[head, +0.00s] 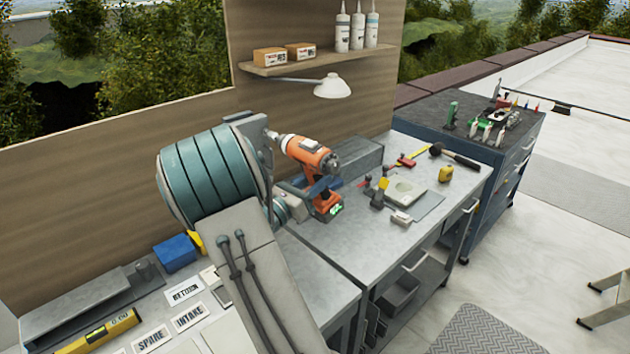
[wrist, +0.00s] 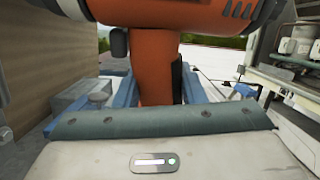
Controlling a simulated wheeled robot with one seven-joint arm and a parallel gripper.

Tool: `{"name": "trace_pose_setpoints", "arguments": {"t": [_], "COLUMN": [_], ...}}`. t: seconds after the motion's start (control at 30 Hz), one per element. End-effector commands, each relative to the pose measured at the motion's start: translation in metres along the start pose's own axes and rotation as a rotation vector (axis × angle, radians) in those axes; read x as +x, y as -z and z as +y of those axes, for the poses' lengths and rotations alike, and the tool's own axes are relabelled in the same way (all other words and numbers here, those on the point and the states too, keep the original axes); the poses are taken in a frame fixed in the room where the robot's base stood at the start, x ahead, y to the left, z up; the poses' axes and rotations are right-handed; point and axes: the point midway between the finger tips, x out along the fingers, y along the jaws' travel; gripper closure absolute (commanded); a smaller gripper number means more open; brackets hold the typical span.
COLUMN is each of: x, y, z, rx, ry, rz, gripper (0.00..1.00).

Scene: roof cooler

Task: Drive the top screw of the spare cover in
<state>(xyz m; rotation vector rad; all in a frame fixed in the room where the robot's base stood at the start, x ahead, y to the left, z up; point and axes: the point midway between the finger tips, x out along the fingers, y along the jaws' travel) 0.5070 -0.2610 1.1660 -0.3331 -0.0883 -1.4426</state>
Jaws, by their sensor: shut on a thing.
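My gripper (head: 300,190) is shut on an orange power drill (head: 310,154) and holds it over the workbench in the head view. The drill's nose points right and slightly down, and its battery hangs below. In the wrist view the drill's orange handle (wrist: 153,70) stands between the two blue fingers of my gripper (wrist: 155,92). A white label reading SPARE (head: 152,338) lies on the bench at the lower left. I cannot make out the spare cover or its top screw; my arm hides part of that bench.
Labels RETURN (head: 185,291) and INTAKE (head: 190,316), a blue box (head: 175,252) and a yellow level (head: 98,330) lie on the left bench. A lamp (head: 332,88) juts from the wall.

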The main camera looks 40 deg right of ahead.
Motion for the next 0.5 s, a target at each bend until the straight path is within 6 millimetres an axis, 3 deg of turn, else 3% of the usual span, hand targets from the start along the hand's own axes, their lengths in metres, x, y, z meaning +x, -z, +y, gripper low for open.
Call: {"name": "trace_pose_setpoints", "arguments": {"t": [0.5], "x": [0.001], "y": [-0.0031], "z": [0.0039], "rx": [0.003], "ry": [0.002], "rz": [-0.004], "gripper": [1.0]}}
